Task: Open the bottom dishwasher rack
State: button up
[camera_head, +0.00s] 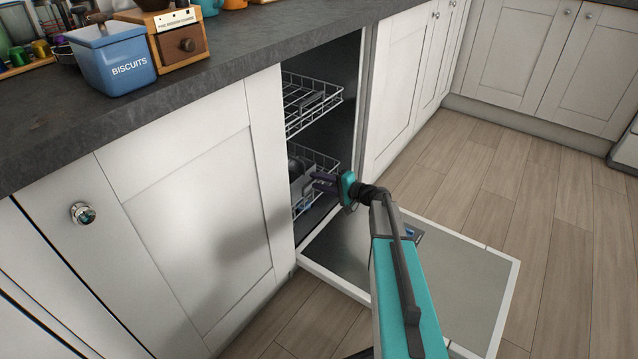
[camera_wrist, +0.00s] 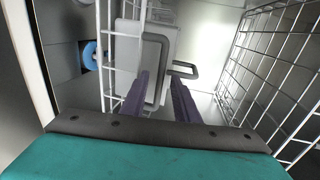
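The bottom dishwasher rack (camera_head: 327,160) is a white wire basket inside the dishwasher, below the upper rack. My gripper (camera_head: 316,181) reaches in over the lowered door at the rack's front. In the wrist view my gripper's two purple fingers (camera_wrist: 159,82) stand apart, with a gap between them. A light grey cutlery basket (camera_wrist: 128,48) with a dark grey loop handle (camera_wrist: 160,52) lies beyond the fingers. Part of the handle shows between the fingers; I cannot tell whether they touch it. The front rack wires are partly hidden.
The dishwasher door (camera_head: 455,275) lies folded down beneath my arm. The upper rack (camera_head: 308,103) is inside above. White cabinets (camera_head: 190,205) flank the opening. A blue biscuit tin (camera_head: 112,58) stands on the slate worktop (camera_head: 232,40). The wooden floor to the right is clear.

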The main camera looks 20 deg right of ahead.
grip_shut()
